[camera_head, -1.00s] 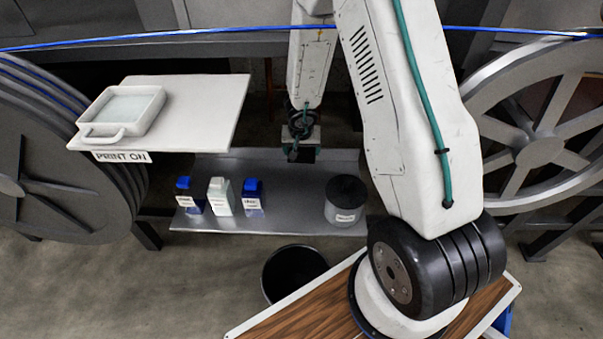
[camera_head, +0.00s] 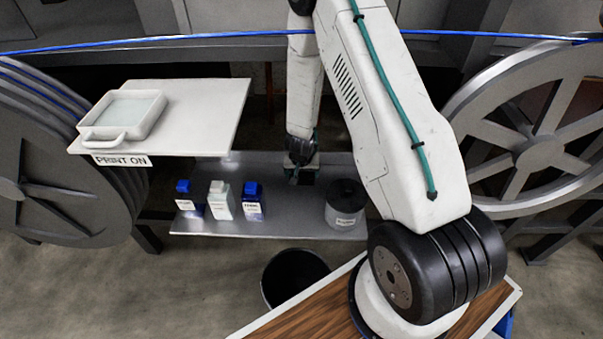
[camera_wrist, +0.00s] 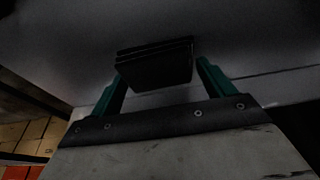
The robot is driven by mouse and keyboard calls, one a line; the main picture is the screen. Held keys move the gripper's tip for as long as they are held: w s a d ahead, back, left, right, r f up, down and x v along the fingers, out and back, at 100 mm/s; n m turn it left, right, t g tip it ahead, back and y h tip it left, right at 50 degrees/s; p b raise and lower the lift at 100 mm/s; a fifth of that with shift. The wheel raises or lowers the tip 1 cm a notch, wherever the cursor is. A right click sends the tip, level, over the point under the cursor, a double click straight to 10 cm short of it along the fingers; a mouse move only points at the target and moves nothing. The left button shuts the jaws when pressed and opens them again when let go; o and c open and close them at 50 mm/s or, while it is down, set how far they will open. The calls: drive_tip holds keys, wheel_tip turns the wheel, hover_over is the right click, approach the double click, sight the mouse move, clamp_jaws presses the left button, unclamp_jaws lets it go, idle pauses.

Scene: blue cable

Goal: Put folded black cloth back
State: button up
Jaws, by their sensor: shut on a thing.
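The folded black cloth (camera_wrist: 155,66) sits between the green fingers of my gripper (camera_wrist: 160,82) in the wrist view. It looks like a small stack of flat dark layers. In the head view my gripper (camera_head: 298,172) is low over the back part of the metal shelf (camera_head: 285,215), between the bottles and the grey canister. The cloth is too dark and small there to make out clearly. I cannot tell whether the cloth touches the shelf.
A white tray (camera_head: 122,112) rests on a white board above left. A black bin (camera_head: 292,278) is on the floor. A blue cable (camera_head: 200,37) crosses above.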

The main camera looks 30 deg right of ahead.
drive_tip(key=shift+f, duration=0.15)
drive_tip(key=o, duration=0.8)
drive_tip(key=v, duration=1.2)
